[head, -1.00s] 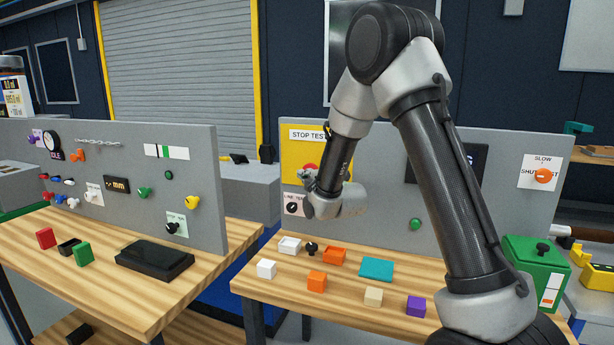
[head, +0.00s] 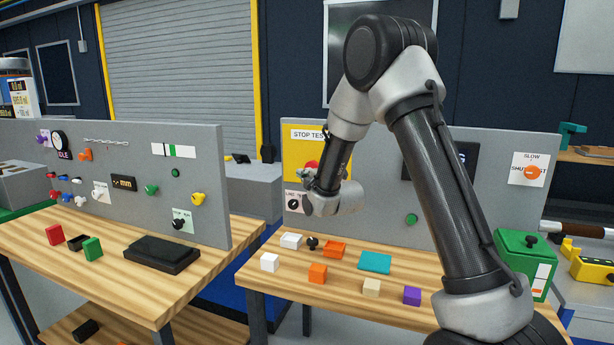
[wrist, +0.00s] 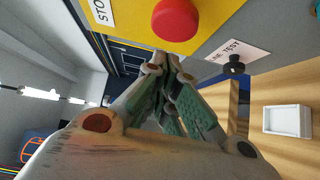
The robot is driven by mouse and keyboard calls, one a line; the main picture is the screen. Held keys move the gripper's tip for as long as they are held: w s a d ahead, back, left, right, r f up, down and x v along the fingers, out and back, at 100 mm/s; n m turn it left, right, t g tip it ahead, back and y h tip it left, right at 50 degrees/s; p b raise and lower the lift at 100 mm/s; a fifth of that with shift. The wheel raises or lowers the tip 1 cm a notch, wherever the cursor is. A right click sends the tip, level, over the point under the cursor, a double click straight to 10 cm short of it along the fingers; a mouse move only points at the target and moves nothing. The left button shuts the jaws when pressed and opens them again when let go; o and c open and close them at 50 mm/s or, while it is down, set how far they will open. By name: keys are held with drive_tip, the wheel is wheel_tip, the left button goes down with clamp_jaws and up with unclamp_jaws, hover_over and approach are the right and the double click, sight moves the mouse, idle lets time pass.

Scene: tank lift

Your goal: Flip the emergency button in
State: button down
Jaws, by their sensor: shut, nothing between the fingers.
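The emergency button is a red mushroom knob on a yellow plate (head: 295,145) labelled STOP TEST, on the grey panel at the back of the right table. In the head view its red cap (head: 312,164) is partly hidden by my arm. In the wrist view the red button (wrist: 176,18) is large at the top, just beyond the fingertips. My gripper (wrist: 168,68) is shut and empty, with its fingertips close below the button near the yellow plate's edge. I cannot tell whether they touch. In the head view the gripper (head: 306,174) is mostly hidden by my wrist.
A black LINE TEST knob (head: 293,203) sits below the button. An orange SLOW knob (head: 532,172) and a green button (head: 411,219) are on the same panel. White, orange, teal, tan and purple blocks lie on the wooden table (head: 340,295). A green box (head: 520,265) stands at right.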

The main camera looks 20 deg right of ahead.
drive_tip(key=s+d, duration=0.1)
drive_tip(key=s, duration=0.9)
drive_tip(key=shift+r, duration=0.15)
drive_tip(key=shift+s+d, duration=0.1)
